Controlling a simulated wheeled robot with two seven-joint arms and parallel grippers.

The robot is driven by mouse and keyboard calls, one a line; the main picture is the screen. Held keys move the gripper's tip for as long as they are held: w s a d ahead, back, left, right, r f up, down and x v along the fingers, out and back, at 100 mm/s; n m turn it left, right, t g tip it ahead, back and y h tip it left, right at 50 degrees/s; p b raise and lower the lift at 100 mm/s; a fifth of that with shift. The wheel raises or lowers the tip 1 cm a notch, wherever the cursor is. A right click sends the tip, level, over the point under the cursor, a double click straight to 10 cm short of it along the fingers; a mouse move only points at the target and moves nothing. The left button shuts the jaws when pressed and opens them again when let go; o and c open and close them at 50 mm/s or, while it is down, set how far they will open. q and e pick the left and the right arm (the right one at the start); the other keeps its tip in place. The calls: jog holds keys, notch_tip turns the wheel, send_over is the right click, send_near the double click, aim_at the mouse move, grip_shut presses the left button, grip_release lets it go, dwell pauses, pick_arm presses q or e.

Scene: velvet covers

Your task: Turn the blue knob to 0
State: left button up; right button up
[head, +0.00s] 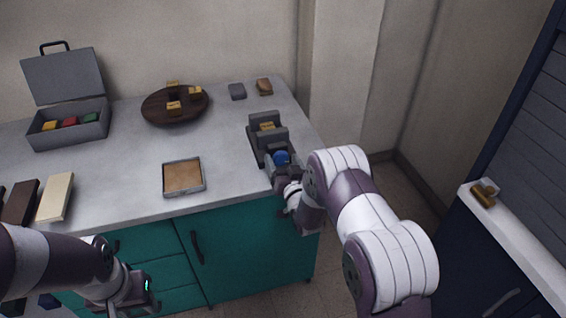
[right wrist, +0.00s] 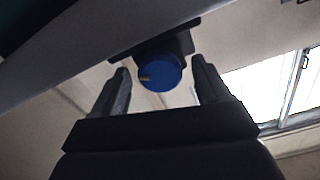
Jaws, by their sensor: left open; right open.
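The blue knob (head: 281,157) sits on the front of a dark grey device (head: 256,140) at the right end of the counter. In the right wrist view the knob (right wrist: 160,72) is a round blue disc with a small yellowish mark at its lower left. My right gripper (right wrist: 162,85) is open, with one finger on either side of the knob and gaps between. It also shows at the knob in the head view (head: 276,168), partly hidden by my wrist. My left gripper (head: 150,295) is open and empty, low in front of the teal cabinet. No scale digits are readable.
The grey counter (head: 130,190) holds an open grey box (head: 68,131) with coloured blocks, a round dark wooden board (head: 158,112) with several small blocks, and a square tray (head: 183,192). A teal cabinet (head: 240,255) is below. A dark unit (head: 480,255) stands at right.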

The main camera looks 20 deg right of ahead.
jog(key=c, duration=1)
jog(key=shift+c, duration=0.2)
jog(key=shift+n, duration=0.3)
jog(key=n+b, duration=0.2)
jog(key=n, duration=0.2)
jog(key=n+b, duration=0.3)
jog(key=n, duration=0.2)
jog(key=shift+a+f+n, duration=0.1)
jog(key=shift+n, duration=0.3)
jog(key=n+b, duration=0.2)
jog(key=n, duration=0.3)
jog(key=shift+n+b, duration=1.2)
jog(key=shift+n, duration=1.6)
